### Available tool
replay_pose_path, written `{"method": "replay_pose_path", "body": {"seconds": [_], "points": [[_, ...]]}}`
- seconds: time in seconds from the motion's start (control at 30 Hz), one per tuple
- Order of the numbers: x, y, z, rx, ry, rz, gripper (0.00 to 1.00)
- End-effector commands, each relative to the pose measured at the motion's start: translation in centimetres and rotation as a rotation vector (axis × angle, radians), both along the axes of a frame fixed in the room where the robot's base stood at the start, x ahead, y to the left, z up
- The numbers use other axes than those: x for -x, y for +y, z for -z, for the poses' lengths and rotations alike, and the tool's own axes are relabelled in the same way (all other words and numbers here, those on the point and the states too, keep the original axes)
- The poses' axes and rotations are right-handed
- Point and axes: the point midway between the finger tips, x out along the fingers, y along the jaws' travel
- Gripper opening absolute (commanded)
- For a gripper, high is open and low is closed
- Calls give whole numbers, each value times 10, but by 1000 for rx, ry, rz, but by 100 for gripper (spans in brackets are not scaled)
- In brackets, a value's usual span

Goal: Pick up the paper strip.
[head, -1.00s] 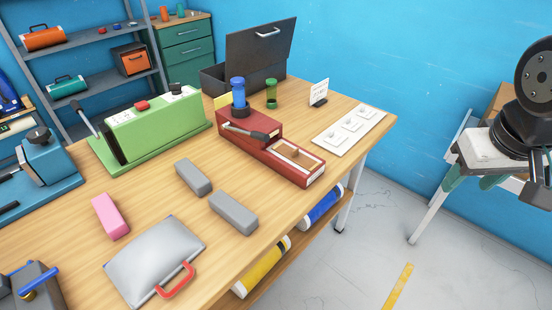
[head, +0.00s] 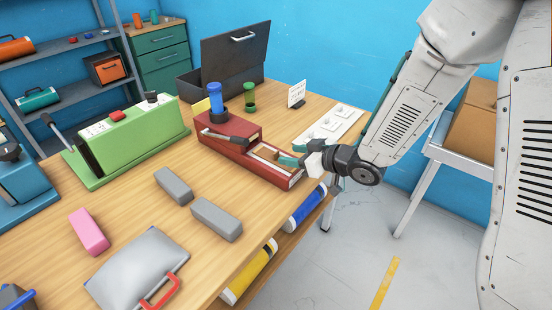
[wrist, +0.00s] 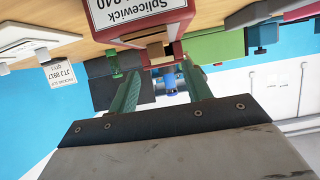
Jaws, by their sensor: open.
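My gripper (head: 290,155) is at the right end of the red machine (head: 232,142), its teal fingertips beside or over the machine's front tray. In the wrist view its two green fingers (wrist: 160,74) are apart with nothing clasped between them. That view appears upside down. The labelled end of the red machine (wrist: 135,17) is just beyond the fingertips, with a tan piece (wrist: 155,49) at its edge. I cannot tell whether this is the paper strip. A pale yellow slip (head: 202,105) stands behind the machine. My gripper partly hides the tray in the head view.
Grey blocks (head: 216,219), a pink block (head: 89,231) and a silver case (head: 137,272) lie on the wooden table. A green machine (head: 127,142) stands left. A white switch panel (head: 335,123) and small sign (head: 297,94) are behind my gripper. A black box (head: 233,62) is at the back.

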Motion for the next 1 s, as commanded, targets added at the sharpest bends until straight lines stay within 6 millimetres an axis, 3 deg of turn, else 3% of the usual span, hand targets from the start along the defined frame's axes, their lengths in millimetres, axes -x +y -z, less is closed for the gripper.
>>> {"method": "replay_pose_path", "body": {"seconds": [0.5,0.8,0.83,1.0], "points": [[-40,46,26,0,0,-2,49],[-44,50,28,-1,-1,1,49],[-44,50,28,-1,-1,1,46],[-44,50,28,-1,-1,1,2]]}}
